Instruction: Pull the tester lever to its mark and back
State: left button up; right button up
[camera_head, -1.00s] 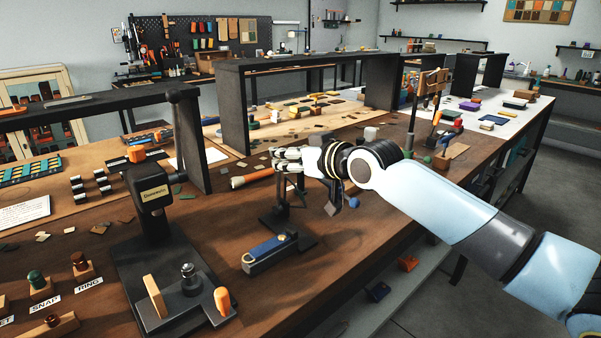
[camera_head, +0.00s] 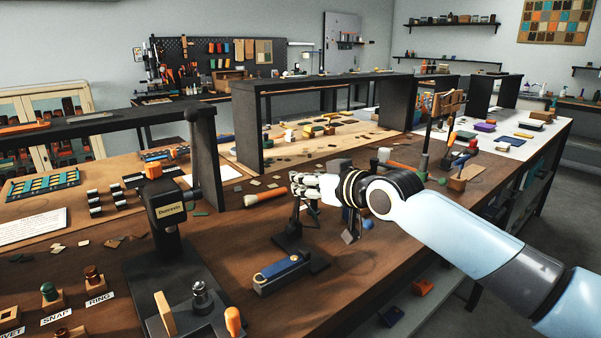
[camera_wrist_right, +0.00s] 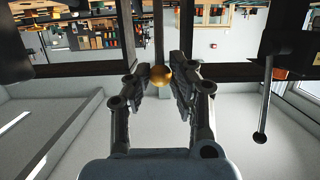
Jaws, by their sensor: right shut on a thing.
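My right gripper (camera_head: 305,188) reaches over the bench from the right in the head view. In the right wrist view, a round brass knob (camera_wrist_right: 162,76) sits between the fingers of my right gripper (camera_wrist_right: 160,83), which is shut on it. The knob appears to be the tester lever's end. A dark stand (camera_head: 290,242), apparently the tester, stands on the bench below the hand. The hand hides the lever, and I cannot make out the mark. My left gripper is not in view.
A black stamping press (camera_head: 168,225) stands to the left. A blue-topped block (camera_head: 281,272) lies in front of the dark stand. An orange-handled brush (camera_head: 265,196) lies just left of the hand. The bench's front edge drops to a lower shelf with loose pieces.

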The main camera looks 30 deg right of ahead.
jog(key=shift+s+f+p, duration=0.25)
jog(key=shift+s+p, duration=0.1)
jog(key=shift+s, duration=0.5)
jog(key=shift+d, duration=0.1)
jog(key=s, duration=0.1)
jog(key=s+f, duration=0.1)
jog(key=s+f+p, duration=0.1)
jog(key=shift+s+d+f, duration=0.1)
jog(key=shift+s+f, duration=0.15)
jog(key=shift+s, duration=0.15)
